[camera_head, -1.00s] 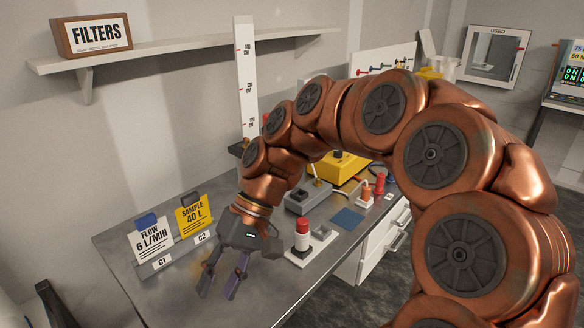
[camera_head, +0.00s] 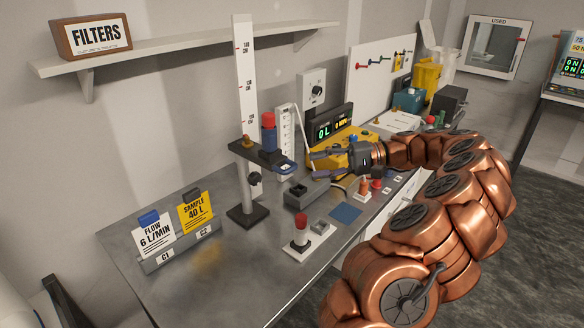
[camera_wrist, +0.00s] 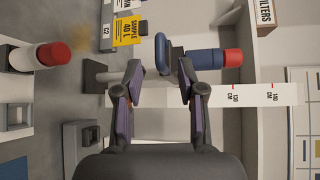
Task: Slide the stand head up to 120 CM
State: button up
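The stand has a tall white scale (camera_head: 246,75) with red marks and a dark foot (camera_head: 248,217). The wrist view shows 130 CM and 140 CM labels on the scale (camera_wrist: 255,95). The dark stand head (camera_head: 246,149) sits on the post just below the lowest visible scale label, too small to read surely. It carries a blue cylinder with a red cap (camera_head: 269,132) and a blue loop handle (camera_head: 286,167). My gripper (camera_head: 313,165) is open, just right of the handle and pointing at it. In the wrist view, the handle (camera_wrist: 162,54) lies between and just beyond my fingertips (camera_wrist: 160,70).
A card holder (camera_head: 180,250) with FLOW and SAMPLE cards stands at the left. A red-topped post (camera_head: 301,228), a grey box (camera_head: 307,193) and a yellow unit (camera_head: 345,155) are on the bench near my arm. A shelf (camera_head: 190,48) runs along the wall behind.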

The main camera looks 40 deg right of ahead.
aim_at(291, 168)
jog(key=p+x, duration=0.2)
jog(key=x, duration=0.4)
jog(key=shift+w, duration=0.1)
jog(key=shift+w+a+f+p, duration=0.15)
jog(key=shift+w+a+p, duration=0.15)
jog(key=shift+a, duration=0.1)
grip_shut()
dwell(0.3)
jog(key=shift+f, duration=0.1)
